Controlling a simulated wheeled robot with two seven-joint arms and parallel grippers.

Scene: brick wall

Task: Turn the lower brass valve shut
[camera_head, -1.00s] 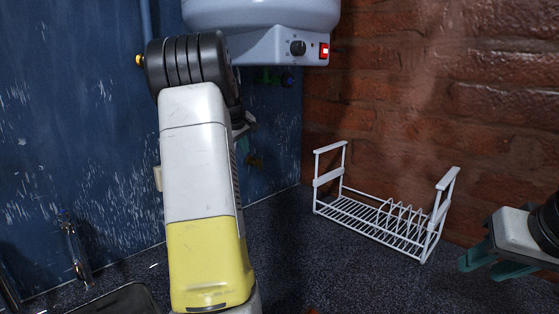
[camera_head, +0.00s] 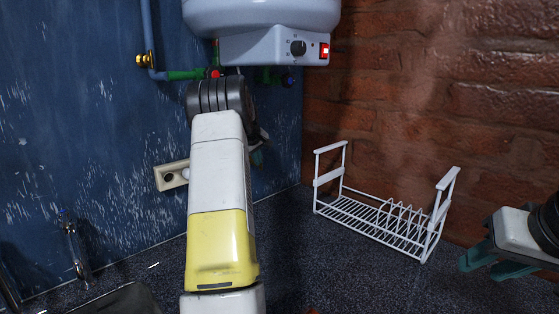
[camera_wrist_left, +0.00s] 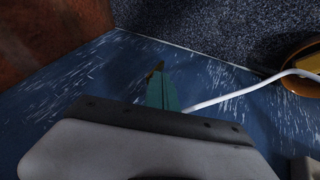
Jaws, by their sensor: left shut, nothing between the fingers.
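A brass valve (camera_head: 145,60) sits on the blue pipe at the upper left of the head view, left of my left arm. I cannot tell whether it is the lower one; no second brass valve is clearly visible. My left gripper (camera_head: 258,157) is mostly hidden behind its own wrist, in front of the blue wall and below the heater. In the left wrist view, its teal fingers (camera_wrist_left: 160,88) are shut together. A small brown patch shows at their tips; I cannot tell what it is. My right gripper (camera_head: 487,263) is open and empty at the right edge.
A white heater (camera_head: 265,18) hangs above, with a red valve handle (camera_head: 214,73) beneath. A wall socket (camera_head: 172,175) is left of my arm. A white wire rack (camera_head: 375,225) stands on the dark counter. A white cable (camera_wrist_left: 240,95) and orange round object (camera_wrist_left: 303,68) show in the wrist view.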

